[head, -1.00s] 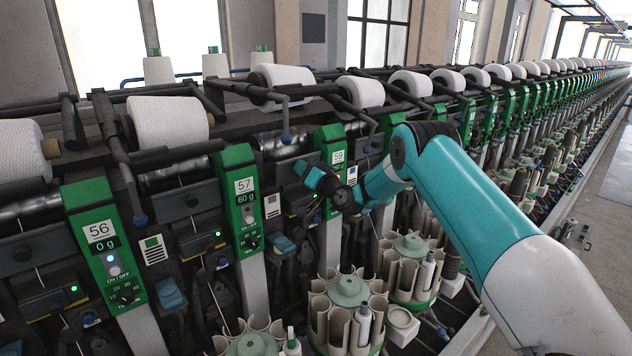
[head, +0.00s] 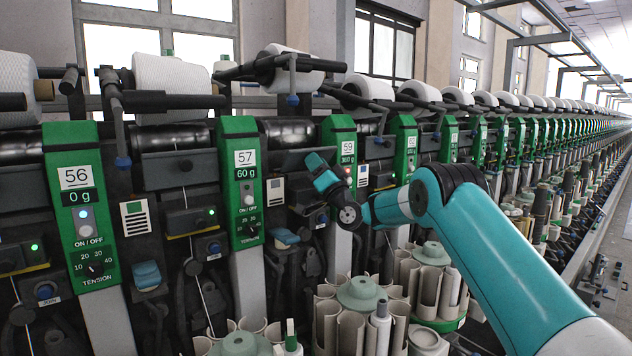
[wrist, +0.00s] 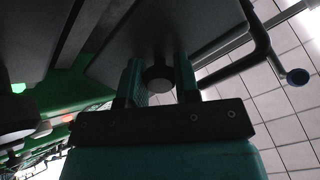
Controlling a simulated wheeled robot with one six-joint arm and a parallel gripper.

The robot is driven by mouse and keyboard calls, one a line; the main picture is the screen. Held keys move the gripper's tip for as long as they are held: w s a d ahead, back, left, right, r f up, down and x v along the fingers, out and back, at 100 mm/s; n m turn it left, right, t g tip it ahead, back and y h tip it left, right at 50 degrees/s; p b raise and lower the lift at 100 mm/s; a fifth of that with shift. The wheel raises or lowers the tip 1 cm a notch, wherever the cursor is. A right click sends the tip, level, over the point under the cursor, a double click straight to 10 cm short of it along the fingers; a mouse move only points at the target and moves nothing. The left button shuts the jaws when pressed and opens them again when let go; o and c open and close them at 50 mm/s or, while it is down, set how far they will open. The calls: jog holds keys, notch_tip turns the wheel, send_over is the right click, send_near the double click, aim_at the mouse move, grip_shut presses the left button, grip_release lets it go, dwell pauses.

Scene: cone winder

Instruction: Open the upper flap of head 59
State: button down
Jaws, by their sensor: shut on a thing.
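In the wrist view the plate (wrist: 205,25) fills the top middle. A dark round knob (wrist: 158,79) on the plate sits between the two fingers of my gripper (wrist: 158,85), which is shut on it. How far the flap is tilted is hard to tell.
Green panels of head 57 (head: 243,180) and head 56 (head: 82,200) stand to the left. A white yarn cone (head: 290,68) and a dark bar with a blue-tipped handle are above. Bobbin magazines (head: 360,295) stand below my arm. The aisle is at far right.

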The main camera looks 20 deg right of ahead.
jog(key=shift+f+b, duration=0.2)
jog(key=shift+b, duration=0.35)
jog(key=c, duration=0.8)
grip_release()
jog(key=shift+t, duration=0.3)
jog(key=shift+c, duration=0.2)
jog(key=b+v, duration=1.1)
jog(key=v, duration=0.1)
